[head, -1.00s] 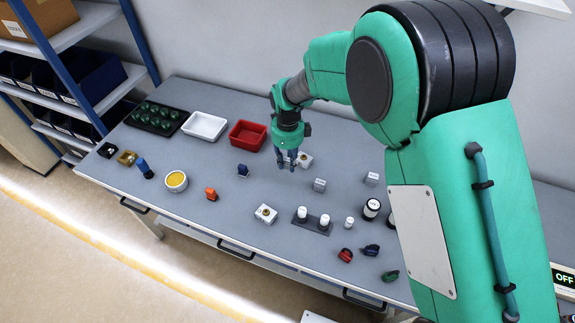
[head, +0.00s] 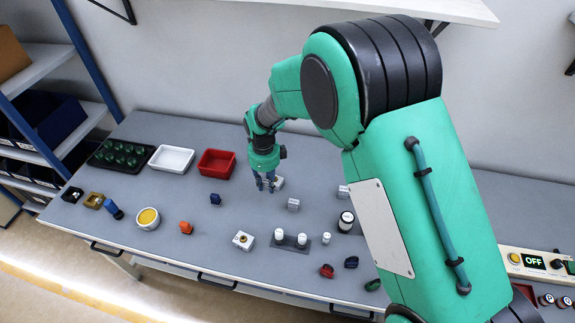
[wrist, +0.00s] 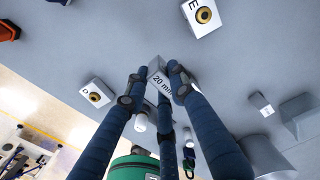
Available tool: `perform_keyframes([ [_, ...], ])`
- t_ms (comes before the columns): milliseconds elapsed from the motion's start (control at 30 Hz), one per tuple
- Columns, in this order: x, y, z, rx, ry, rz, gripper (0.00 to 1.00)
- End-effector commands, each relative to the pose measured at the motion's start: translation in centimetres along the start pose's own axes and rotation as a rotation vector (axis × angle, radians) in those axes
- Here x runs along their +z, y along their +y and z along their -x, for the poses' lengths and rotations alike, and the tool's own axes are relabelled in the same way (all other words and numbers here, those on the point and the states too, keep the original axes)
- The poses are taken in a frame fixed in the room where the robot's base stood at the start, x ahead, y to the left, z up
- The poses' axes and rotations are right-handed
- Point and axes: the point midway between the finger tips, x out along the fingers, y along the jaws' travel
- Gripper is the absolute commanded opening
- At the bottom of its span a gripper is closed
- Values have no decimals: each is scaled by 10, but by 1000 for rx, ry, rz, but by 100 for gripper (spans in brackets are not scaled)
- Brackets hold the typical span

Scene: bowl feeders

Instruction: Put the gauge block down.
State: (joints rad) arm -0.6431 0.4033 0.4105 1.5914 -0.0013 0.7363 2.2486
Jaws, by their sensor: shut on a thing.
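My gripper (head: 264,186) hangs fingers-down over the middle of the table (head: 190,215). In the wrist view my gripper (wrist: 157,85) is shut on the gauge block (wrist: 157,75), a small grey block marked "20 mm" between the fingertips. In the head view the fingers mostly hide this block. I cannot tell whether its underside touches the table.
A white block with a brass ring (head: 278,183) is close behind my gripper. A grey cube (head: 293,205) stands to the right, a dark blue piece (head: 215,199) to the left. A red tray (head: 216,164) lies behind left. Bare tabletop lies in front of my gripper.

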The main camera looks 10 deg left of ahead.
Motion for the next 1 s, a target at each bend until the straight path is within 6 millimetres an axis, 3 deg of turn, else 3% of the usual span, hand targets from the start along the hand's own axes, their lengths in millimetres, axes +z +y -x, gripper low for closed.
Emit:
perform_keyframes([
  [300, -45, -40, -13, 1, 2, -166, 0],
  [600, -86, -68, -30, -2, 1, -304, 0],
  [1000, -102, -77, -39, -4, 0, -360, 0],
])
